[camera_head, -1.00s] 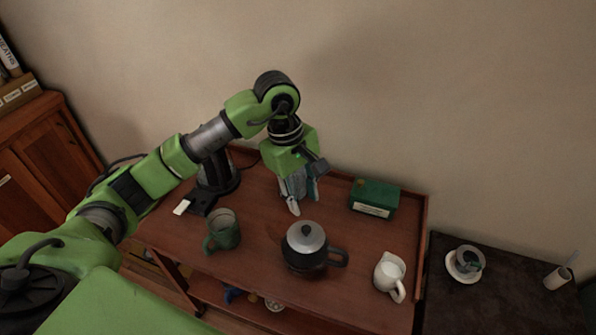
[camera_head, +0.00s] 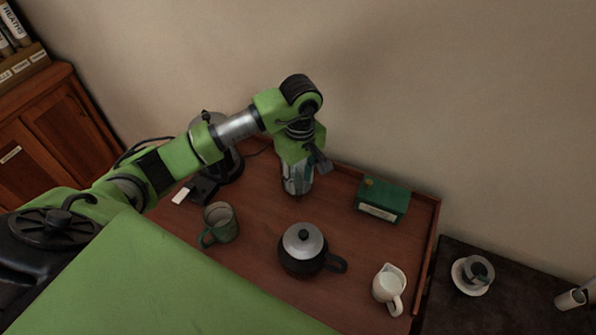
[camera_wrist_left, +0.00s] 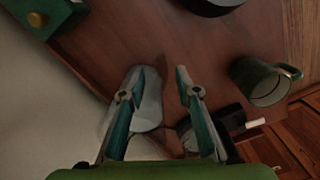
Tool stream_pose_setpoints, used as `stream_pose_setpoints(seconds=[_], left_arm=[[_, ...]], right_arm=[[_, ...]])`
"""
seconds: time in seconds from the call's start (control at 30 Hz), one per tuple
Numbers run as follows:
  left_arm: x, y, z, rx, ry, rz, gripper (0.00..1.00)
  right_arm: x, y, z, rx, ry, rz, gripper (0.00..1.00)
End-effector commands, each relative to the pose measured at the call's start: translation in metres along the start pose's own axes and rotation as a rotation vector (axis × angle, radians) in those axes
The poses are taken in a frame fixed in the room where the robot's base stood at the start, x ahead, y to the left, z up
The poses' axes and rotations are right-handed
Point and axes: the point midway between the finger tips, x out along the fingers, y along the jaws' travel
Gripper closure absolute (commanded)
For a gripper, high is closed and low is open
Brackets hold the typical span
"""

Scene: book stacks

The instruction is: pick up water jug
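The water jug appears to be the clear, pale glass vessel (camera_head: 291,185) at the back middle of the wooden table, largely hidden by my left gripper (camera_head: 299,187). In the left wrist view the pale vessel (camera_wrist_left: 150,112) lies beside and partly behind the left-hand finger, reaching into the gap. My left gripper (camera_wrist_left: 158,85) points down with its two fingers apart and nothing clearly held. Whether a finger touches the vessel I cannot tell. My right gripper is not in view.
A green mug (camera_head: 220,222), a black kettle with silver lid (camera_head: 303,248), a white pitcher (camera_head: 388,285) and a green box (camera_head: 382,200) share the table. A dark lamp (camera_head: 228,165) stands left of the gripper. A cup on a saucer (camera_head: 472,275) is on the dark side table.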

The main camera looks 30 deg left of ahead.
Motion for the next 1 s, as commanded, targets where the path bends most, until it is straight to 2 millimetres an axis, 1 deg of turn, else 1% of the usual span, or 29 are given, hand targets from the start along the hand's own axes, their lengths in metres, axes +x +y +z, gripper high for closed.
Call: stream_pose_setpoints(seconds=[0.13,0.27,0.33,0.43,0.53,0.7,0.73,0.77,0.8,0.83,1.0], left_arm=[[0.009,-0.002,0.002,0.001,-0.002,-0.003,0.7],[0.028,-0.005,0.004,0.0,-0.004,-0.004,0.7],[0.039,-0.005,0.003,-0.001,-0.004,-0.003,0.7],[0.05,-0.005,0.003,0.0,-0.002,-0.002,0.7],[0.054,-0.004,0.002,0.0,-0.001,0.001,0.7],[0.054,-0.004,0.002,0.001,0.0,0.001,0.7],[0.054,-0.004,0.002,0.001,0.0,0.001,0.75],[0.054,-0.004,0.002,0.001,0.0,0.001,0.83],[0.054,-0.004,0.002,0.001,0.0,0.001,0.93],[0.054,-0.004,0.002,0.001,0.0,0.001,1.0],[0.054,-0.004,0.002,0.001,0.0,0.001,1.0]], right_arm=[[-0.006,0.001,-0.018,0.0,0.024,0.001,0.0],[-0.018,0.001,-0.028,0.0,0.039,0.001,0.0],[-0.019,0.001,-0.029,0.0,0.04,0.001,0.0],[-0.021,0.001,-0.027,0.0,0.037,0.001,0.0],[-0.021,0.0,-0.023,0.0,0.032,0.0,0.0],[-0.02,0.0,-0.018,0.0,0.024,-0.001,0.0],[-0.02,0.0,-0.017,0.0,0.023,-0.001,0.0],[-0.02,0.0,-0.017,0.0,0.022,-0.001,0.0],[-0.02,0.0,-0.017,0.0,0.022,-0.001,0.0],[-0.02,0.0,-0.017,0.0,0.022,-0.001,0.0],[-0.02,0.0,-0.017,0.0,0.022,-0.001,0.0]])
